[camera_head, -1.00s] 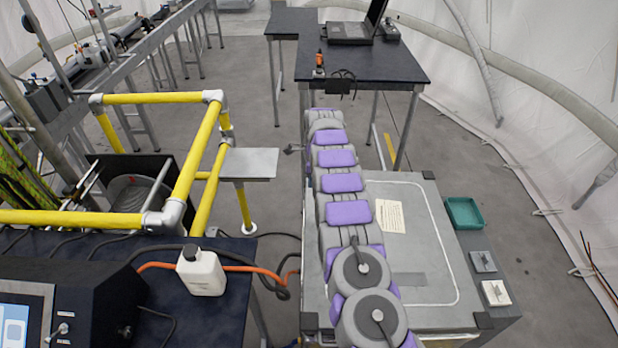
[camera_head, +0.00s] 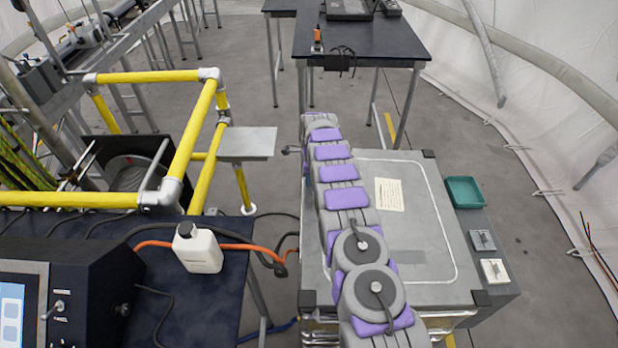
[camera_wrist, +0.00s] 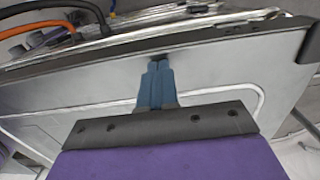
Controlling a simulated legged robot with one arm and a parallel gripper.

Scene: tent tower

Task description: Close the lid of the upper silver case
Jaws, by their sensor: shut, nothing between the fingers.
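The upper silver case (camera_head: 410,240) is at the lower middle of the head view. Its grey lid has a rounded pale outline, a paper label and dark corners. Crinkled shiny material (camera_head: 322,322) shows below the lid's near edge, so the lid does not look fully down; the size of the gap is hard to judge. In the wrist view my gripper (camera_wrist: 158,66) is shut and empty, its blue-grey fingertips at the lid face (camera_wrist: 225,68), close to its dark rim. I cannot tell if they touch. My arm covers the lid's left side in the head view, and my gripper is hidden there.
A teal tray (camera_head: 464,191) and two small plates lie right of the lid. A yellow pipe frame (camera_head: 190,135), a small metal shelf (camera_head: 247,143) and a dark bench with a white bottle (camera_head: 198,248) stand left. A dark table (camera_head: 370,40) stands behind.

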